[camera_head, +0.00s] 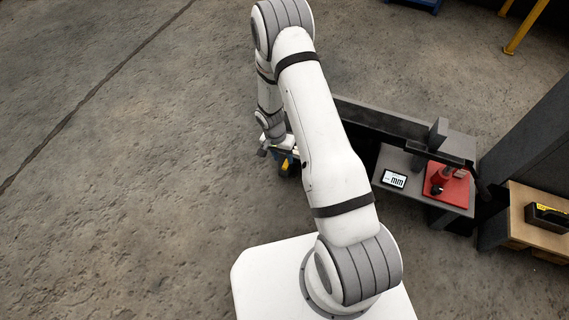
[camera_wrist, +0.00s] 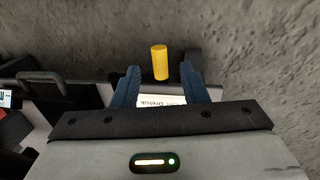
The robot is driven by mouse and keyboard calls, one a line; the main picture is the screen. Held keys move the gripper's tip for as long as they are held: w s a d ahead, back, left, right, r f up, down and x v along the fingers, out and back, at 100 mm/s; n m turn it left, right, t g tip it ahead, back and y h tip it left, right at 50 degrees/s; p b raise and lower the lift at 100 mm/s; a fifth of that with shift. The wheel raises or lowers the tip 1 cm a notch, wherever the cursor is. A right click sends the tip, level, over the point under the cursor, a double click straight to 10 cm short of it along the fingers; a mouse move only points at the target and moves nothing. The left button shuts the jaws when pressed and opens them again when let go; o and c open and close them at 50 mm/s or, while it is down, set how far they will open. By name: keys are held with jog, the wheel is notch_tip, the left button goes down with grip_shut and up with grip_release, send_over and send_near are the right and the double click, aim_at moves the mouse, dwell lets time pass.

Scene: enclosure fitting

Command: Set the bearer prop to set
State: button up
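A short yellow cylinder (camera_wrist: 160,62) shows in the wrist view, between and slightly beyond the tips of my gripper (camera_wrist: 160,76). The two blue fingers are apart, with a gap on each side of the cylinder. A white label (camera_wrist: 158,100) with upside-down lettering lies below the cylinder, between the fingers. I cannot tell for certain which part is the bearer prop; the cylinder may belong to it. In the head view my arm hides much of this spot; a bit of yellow (camera_head: 285,164) shows left of the forearm.
A grey bench (camera_head: 438,212) at right carries a red plate (camera_head: 460,188) and a small display (camera_head: 394,179) reading "mm". A long dark beam (camera_head: 375,120) runs behind it. A wooden-topped unit (camera_head: 522,222) stands farther right. Open concrete floor lies left.

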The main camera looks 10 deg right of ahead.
aim_at(285, 164)
jog(key=shift+s+d+f+b, duration=0.1)
jog(key=shift+d+f+b, duration=0.1)
jog(key=shift+f, duration=0.6)
jog(key=shift+s+d+f+b, duration=0.1)
jog(key=shift+f+b, duration=0.05)
jog(key=shift+f, duration=0.65)
jog(key=shift+c, duration=0.2)
grip_shut()
jog(key=shift+a, duration=0.1)
